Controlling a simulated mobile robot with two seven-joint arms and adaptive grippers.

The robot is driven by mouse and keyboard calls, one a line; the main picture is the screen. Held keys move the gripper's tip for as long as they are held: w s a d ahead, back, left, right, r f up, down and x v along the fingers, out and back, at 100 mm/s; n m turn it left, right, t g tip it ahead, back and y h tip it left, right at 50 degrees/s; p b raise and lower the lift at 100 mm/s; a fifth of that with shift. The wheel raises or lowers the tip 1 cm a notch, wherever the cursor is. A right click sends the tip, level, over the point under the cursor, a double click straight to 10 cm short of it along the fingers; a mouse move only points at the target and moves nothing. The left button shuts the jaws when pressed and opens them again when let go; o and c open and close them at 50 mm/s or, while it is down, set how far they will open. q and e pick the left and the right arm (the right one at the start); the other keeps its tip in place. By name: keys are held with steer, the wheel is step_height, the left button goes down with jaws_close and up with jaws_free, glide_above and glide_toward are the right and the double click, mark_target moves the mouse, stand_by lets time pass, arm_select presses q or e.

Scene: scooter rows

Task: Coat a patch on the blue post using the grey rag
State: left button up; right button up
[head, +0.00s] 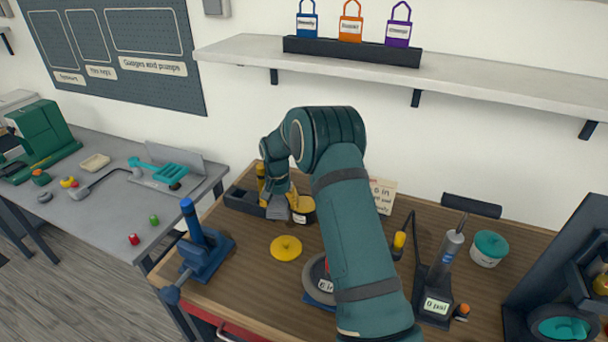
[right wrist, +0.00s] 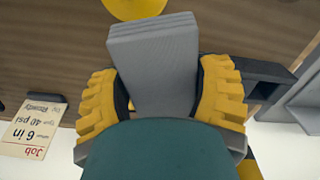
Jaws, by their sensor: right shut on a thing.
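The blue post (head: 189,219) stands upright on a dark blue base at the left front of the wooden bench. My right gripper (head: 277,194) is shut on the grey rag (head: 278,210), which points down beside a small jar (head: 303,211) and the dark tray (head: 243,203). In the right wrist view, the yellow fingers of my right gripper (right wrist: 157,88) grip the folded grey rag (right wrist: 152,50) from both sides. I cannot tell whether the rag touches the jar. The rag is well to the right of the post. My left gripper is not in view.
A yellow lid (head: 286,248) lies on the bench (head: 245,272) between the post and a wheel partly hidden by my arm. A pump (head: 440,275) and a teal-lidded tub (head: 489,248) stand to the right. A grey table (head: 100,205) stands left.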

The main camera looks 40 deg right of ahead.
mark_target(304, 204)
steer(key=d+r+m, duration=0.1)
steer(key=d, duration=0.2)
steer(key=d+m, duration=0.1)
steer(key=d, duration=0.2)
steer(key=d+r+m+p, duration=0.1)
steer(key=d, duration=0.2)
steer(key=shift+d+r, duration=0.3)
steer(key=shift+r, duration=0.05)
arm_select(q)
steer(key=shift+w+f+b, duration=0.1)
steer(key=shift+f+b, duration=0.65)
steer(key=shift+b, duration=0.75)
arm_select(e)
steer(key=shift+f, duration=3)
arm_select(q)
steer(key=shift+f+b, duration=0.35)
arm_select(e)
steer(key=shift+f, duration=0.5)
steer(key=shift+r+p, duration=1.9)
steer(key=shift+r, duration=1.7)
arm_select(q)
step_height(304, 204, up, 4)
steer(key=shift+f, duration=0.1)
arm_select(e)
steer(key=shift+f, duration=0.1)
